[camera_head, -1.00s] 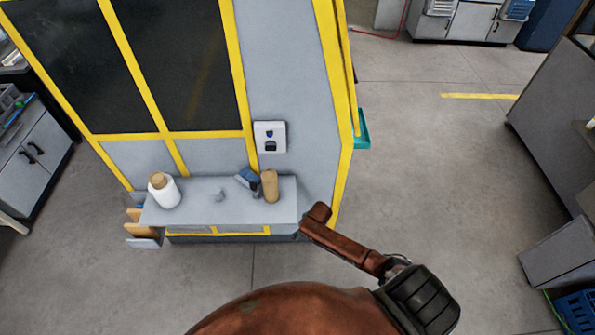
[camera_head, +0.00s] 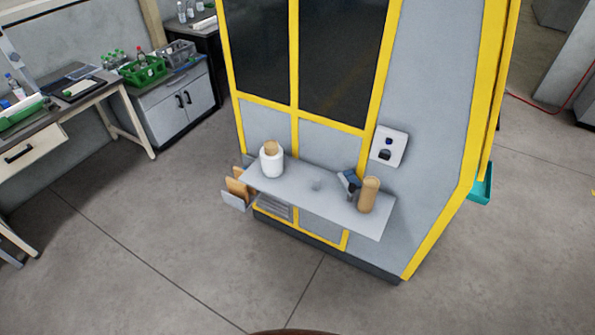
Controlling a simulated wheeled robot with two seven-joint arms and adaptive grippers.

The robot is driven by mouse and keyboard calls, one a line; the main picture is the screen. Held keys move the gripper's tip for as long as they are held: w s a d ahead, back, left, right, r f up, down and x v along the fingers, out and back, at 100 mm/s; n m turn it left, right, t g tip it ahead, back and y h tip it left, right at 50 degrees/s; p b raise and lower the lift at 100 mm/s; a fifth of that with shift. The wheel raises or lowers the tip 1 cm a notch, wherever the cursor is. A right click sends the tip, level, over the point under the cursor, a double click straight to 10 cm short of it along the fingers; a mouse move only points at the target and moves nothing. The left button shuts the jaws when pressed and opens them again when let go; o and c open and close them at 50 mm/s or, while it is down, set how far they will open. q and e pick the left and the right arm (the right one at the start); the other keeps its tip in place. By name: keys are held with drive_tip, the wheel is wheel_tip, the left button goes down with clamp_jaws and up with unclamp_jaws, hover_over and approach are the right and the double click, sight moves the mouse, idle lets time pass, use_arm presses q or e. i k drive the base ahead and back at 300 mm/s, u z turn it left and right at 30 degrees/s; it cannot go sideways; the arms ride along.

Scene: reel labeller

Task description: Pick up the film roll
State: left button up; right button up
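A white roll with a tan core (camera_head: 271,164), which looks like the film roll, stands upright at the left end of the grey shelf (camera_head: 310,203) on the front of the yellow-framed machine. A plain tan cylinder (camera_head: 369,195) stands upright toward the shelf's right end. A small blue and dark tool (camera_head: 349,182) is just left of the cylinder. Neither of my grippers is in view, and nothing is touching the roll.
The machine (camera_head: 430,130) has dark windows and a white wall box (camera_head: 389,146). Tan boards (camera_head: 236,188) stick out below the shelf's left end. A cabinet (camera_head: 178,103) with a green crate (camera_head: 143,70) and a table (camera_head: 75,95) stand left. The floor before the machine is clear.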

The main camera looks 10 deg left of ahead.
sight(271, 154)
drive_tip(key=z, duration=0.4)
drive_tip(key=k, duration=0.95)
drive_tip(key=u, duration=0.35)
drive_tip(key=i, duration=0.65)
drive_tip(key=u, duration=0.8)
drive_tip(key=i, duration=0.85)
drive_tip(key=z, duration=0.6)
drive_tip(key=i, duration=0.7)
drive_tip(key=z, duration=0.7)
